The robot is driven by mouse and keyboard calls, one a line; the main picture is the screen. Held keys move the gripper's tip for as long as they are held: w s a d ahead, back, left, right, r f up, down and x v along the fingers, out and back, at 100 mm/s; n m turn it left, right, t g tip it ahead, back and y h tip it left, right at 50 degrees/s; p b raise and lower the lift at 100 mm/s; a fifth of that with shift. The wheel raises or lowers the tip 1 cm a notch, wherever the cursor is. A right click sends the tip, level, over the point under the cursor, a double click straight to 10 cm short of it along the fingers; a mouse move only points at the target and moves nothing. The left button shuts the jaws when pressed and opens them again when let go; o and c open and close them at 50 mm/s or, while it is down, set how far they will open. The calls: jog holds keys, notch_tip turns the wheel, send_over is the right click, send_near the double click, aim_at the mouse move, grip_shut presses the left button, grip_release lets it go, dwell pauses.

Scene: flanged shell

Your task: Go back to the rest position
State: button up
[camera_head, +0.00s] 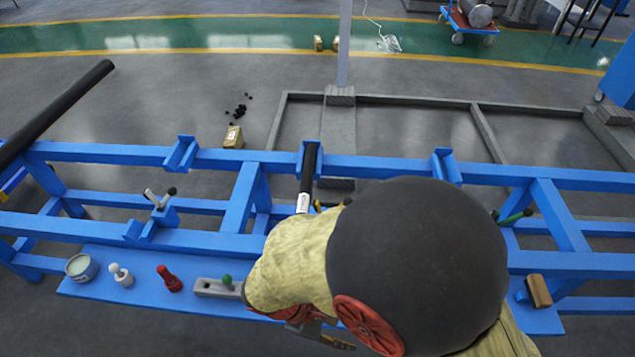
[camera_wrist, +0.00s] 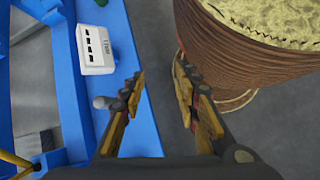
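My gripper (camera_head: 318,330) shows partly at the bottom centre of the head view, low beside the front edge of the blue bench (camera_head: 130,278). My cloth-wrapped arm and its large dark rounded part hide much of the bench and some of the gripper. In the wrist view my gripper (camera_wrist: 160,72) has its two fingers apart, with nothing between them but grey floor. The blue bench edge (camera_wrist: 140,120) lies just left of the fingers. A white block with dark slots (camera_wrist: 95,48) is on the bench there.
The bench shelf holds a round tin (camera_head: 81,267), a white-knobbed piece (camera_head: 121,275), a red piece (camera_head: 170,279) and a grey block (camera_head: 217,288). A wooden block (camera_head: 538,291) lies at right. A brown ribbed form (camera_wrist: 250,50) stands close right of the fingers.

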notch_tip(320, 180, up, 16)
jog(key=w+d+m+t+y, duration=0.2)
jog(key=w+d+m+y, duration=0.1)
jog(key=m+y, duration=0.5)
jog(key=d+r+m+t, duration=0.4)
jog(key=d+r+m, duration=0.1)
jog(key=d+r, duration=0.4)
notch_tip(320, 180, up, 2)
jog(key=shift+d+m+h, duration=0.3)
jog(key=shift+w, duration=0.1)
jog(key=shift+c, duration=0.2)
